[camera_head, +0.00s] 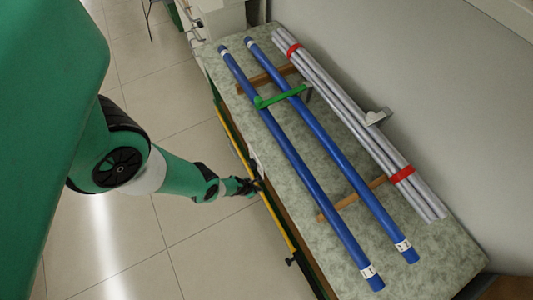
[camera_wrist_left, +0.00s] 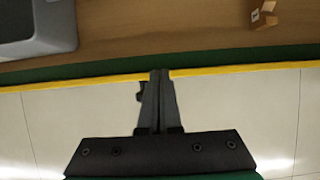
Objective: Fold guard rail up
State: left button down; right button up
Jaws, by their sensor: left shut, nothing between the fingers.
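The guard rail is a long yellow bar (camera_head: 277,217) with a dark green strip, running along the near long side of the bench. In the left wrist view the yellow bar (camera_wrist_left: 240,70) crosses the picture from side to side. My left gripper (camera_head: 257,185) is at the middle of the rail in the head view. In the left wrist view its fingertips (camera_wrist_left: 160,73) are shut together with nothing between them, overlapping the yellow bar; I cannot tell whether they touch it. My right gripper is in neither view.
Two blue rods (camera_head: 300,165) and a bundle of grey rods (camera_head: 355,120) with red bands lie on wooden strips on the speckled bench top (camera_head: 300,218). A green bracket (camera_head: 280,96) crosses the blue rods. A black knob (camera_head: 290,261) sits near the rail. Tiled floor (camera_head: 215,250) is clear.

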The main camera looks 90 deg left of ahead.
pick_arm(q)
jog(key=r+p, duration=0.2)
jog(key=r, duration=0.1)
jog(key=w+r+p, duration=0.1)
jog(key=r, duration=0.1)
jog(key=shift+a+r+p, duration=0.25)
jog(key=shift+a+p, duration=0.05)
jog(key=shift+p, duration=0.1)
jog(key=s+d+r+p, duration=0.2)
jog(key=s+d+p, duration=0.1)
jog(key=s, duration=0.3)
jog(key=shift+s+d, duration=0.15)
jog(key=shift+s, duration=0.2)
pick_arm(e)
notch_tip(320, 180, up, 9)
